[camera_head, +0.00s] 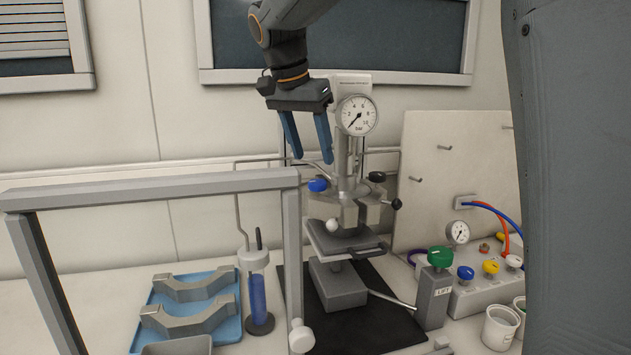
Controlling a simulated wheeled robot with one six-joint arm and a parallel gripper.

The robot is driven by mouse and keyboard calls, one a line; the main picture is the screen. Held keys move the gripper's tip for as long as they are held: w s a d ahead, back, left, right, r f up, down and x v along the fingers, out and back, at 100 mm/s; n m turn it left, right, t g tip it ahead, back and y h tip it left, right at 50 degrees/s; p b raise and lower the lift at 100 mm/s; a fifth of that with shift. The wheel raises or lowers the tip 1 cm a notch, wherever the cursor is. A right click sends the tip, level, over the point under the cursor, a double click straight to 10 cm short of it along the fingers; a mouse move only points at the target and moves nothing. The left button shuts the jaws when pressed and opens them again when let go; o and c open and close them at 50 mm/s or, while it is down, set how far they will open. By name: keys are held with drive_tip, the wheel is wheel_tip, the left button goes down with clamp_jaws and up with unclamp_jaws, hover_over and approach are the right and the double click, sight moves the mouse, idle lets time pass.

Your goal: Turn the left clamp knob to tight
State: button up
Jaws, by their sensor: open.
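My gripper (312,157) hangs above and slightly left of the reactor head, its two blue fingers pointing down, apart and empty. The steel reactor (349,210) stands in the middle, with a pressure gauge (357,115) on top. A blue knob (317,185) sticks out on the reactor's left side, just below the fingertips in the picture. A pale round knob (332,226) sits lower at the front left. A dark knob (396,203) is on the right side. I cannot tell for certain which knob is the left clamp knob.
A grey frame (150,190) stands at the front left. Behind it are a blue tray (232,325) with two grey half-ring parts (190,318) and a blue-filled cylinder (257,295). A valve panel (480,290) with coloured knobs and white cups (499,328) stand at right.

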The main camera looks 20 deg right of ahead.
sight(317, 181)
drive_tip(key=shift+a+p+x, duration=0.15)
drive_tip(key=shift+p+x, duration=0.25)
drive_tip(key=shift+x, duration=1.35)
drive_tip(key=shift+a+p+x, duration=0.1)
drive_tip(key=shift+p+x, duration=0.3)
drive_tip(key=shift+x, duration=1.35)
drive_tip(key=shift+f, duration=0.1)
drive_tip(key=c, duration=1.1)
drive_tip(key=shift+o, duration=0.2)
drive_tip(key=shift+m, duration=0.6)
drive_tip(key=o, duration=1.1)
drive_tip(key=shift+c, duration=0.2)
